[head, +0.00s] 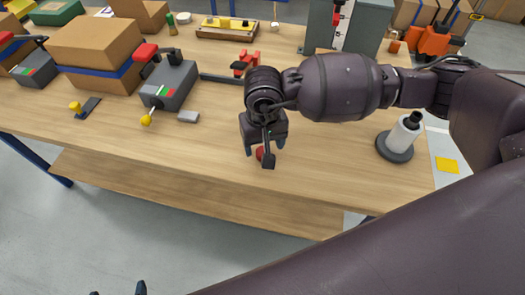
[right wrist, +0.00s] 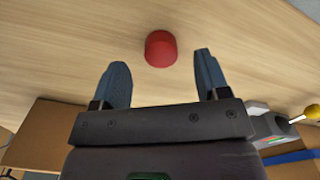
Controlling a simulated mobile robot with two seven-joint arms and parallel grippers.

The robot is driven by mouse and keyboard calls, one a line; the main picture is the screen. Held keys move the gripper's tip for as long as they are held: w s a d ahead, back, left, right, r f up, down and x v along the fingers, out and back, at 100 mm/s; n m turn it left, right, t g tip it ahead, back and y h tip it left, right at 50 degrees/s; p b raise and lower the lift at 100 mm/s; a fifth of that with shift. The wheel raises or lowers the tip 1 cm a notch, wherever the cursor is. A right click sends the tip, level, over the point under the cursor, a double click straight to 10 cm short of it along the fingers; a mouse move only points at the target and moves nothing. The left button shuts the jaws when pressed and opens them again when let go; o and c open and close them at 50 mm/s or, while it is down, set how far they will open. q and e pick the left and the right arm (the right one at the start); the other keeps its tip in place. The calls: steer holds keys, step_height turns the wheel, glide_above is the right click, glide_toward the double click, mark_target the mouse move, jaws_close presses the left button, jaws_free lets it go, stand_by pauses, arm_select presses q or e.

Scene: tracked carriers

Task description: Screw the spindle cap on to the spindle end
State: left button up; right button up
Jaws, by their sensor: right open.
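The red spindle cap (head: 260,153) stands on the wooden table near its front edge, mostly hidden behind my right gripper (head: 265,150). In the right wrist view the cap (right wrist: 161,48) is a short red cylinder just beyond the fingertips, centred between them and touching neither. My right gripper (right wrist: 160,62) is open and empty, above the table. What looks like the spindle, a white cylinder (head: 402,137) with a black end (head: 412,119), stands upright on a round grey base at the table's right. My left gripper (head: 118,290) shows only two separated fingertips at the bottom edge, with nothing seen between them.
Two grey boxes with red handles and yellow knobs (head: 168,86) stand at the left beside a cardboard box (head: 95,52). A red clamp-like tool (head: 245,62) lies behind my right gripper. A yellow note (head: 447,165) is at the right.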

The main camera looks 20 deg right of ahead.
step_height(320, 180, down, 3)
steer(key=shift+r, duration=0.1)
steer(key=c, duration=1)
steer(key=shift+r, duration=0.15)
steer(key=shift+c, duration=0.2)
